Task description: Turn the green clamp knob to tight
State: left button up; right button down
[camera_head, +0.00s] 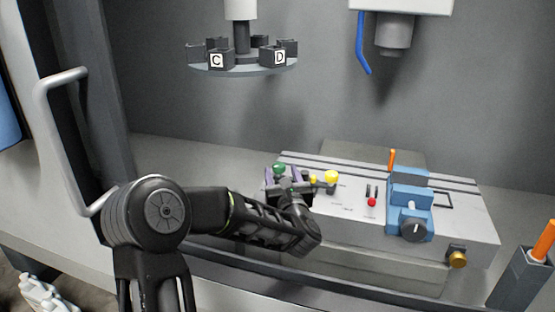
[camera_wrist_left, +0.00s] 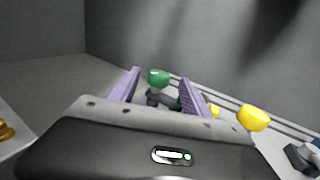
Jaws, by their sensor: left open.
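The green clamp knob (camera_head: 279,168) sits at the left end of the grey slotted machine table (camera_head: 340,230). In the left wrist view the green knob (camera_wrist_left: 158,76) shows beyond and between my fingertips, with a dark part below it. My left gripper (camera_head: 284,176) is open, its purple fingers on either side of the knob in the picture. The same gripper (camera_wrist_left: 160,88) shows in the wrist view with a gap between its fingers. I cannot tell whether the fingers touch the knob. My right gripper is not in view.
Yellow knobs (camera_head: 331,177) stand just right of my gripper, one large (camera_wrist_left: 253,118). A red knob (camera_head: 371,202) and a blue vise (camera_head: 408,205) are further right. A tool carousel (camera_head: 243,66) and a spindle with a blue hose (camera_head: 364,50) hang above. A door handle (camera_head: 44,120) is left.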

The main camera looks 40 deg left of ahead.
aim_at(278, 163)
pick_arm(q)
jog(key=p+x, duration=0.1)
jog(key=x, duration=0.6)
jog(key=shift+a, duration=0.15)
grip_shut()
dwell(0.3)
